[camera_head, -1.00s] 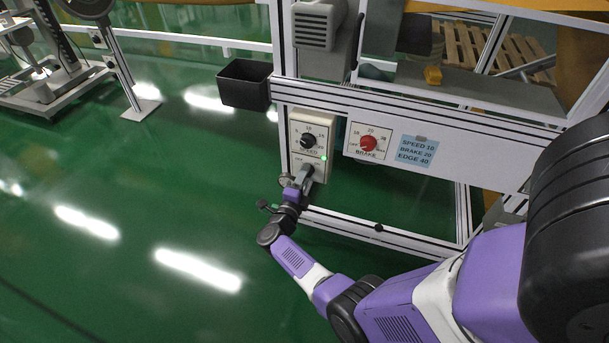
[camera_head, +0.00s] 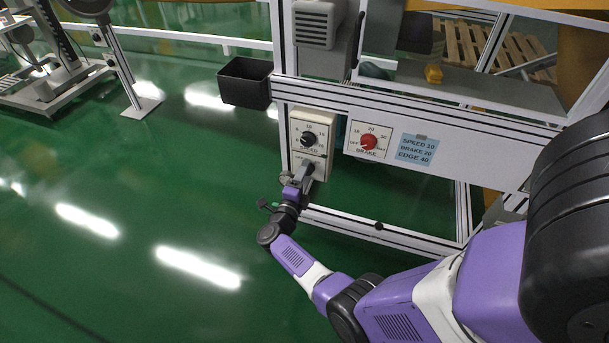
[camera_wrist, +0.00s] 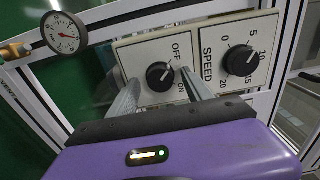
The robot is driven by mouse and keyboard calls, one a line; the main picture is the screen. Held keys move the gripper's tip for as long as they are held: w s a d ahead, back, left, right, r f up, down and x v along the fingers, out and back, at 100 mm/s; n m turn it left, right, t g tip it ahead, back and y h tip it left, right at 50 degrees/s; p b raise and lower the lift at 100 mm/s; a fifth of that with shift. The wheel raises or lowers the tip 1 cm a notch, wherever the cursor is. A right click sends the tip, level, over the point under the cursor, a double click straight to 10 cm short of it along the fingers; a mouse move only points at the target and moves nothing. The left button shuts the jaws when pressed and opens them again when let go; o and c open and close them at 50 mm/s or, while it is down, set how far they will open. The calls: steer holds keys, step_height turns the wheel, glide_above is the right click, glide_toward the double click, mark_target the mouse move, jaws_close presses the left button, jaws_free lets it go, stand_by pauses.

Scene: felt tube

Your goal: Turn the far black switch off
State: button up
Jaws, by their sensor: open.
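The black rotary switch (camera_wrist: 160,76) sits on a cream panel with OFF and ON labels in the wrist view. Its white mark points up and right, toward the OFF label. My gripper (camera_wrist: 161,78) is open, with one finger on each side of the switch; I cannot tell whether either finger touches it. In the head view my gripper (camera_head: 306,172) is at the lower part of the cream control box (camera_head: 325,145) and hides the switch.
A black SPEED knob (camera_wrist: 240,62) is right beside the switch; it also shows above my gripper in the head view (camera_head: 308,139). A red BRAKE knob (camera_head: 368,142) is to the right. A round gauge (camera_wrist: 64,33) is at the left.

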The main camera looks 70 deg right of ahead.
steer(key=a+p, duration=0.2)
steer(key=a, duration=0.5)
steer(key=shift+s+a, duration=0.3)
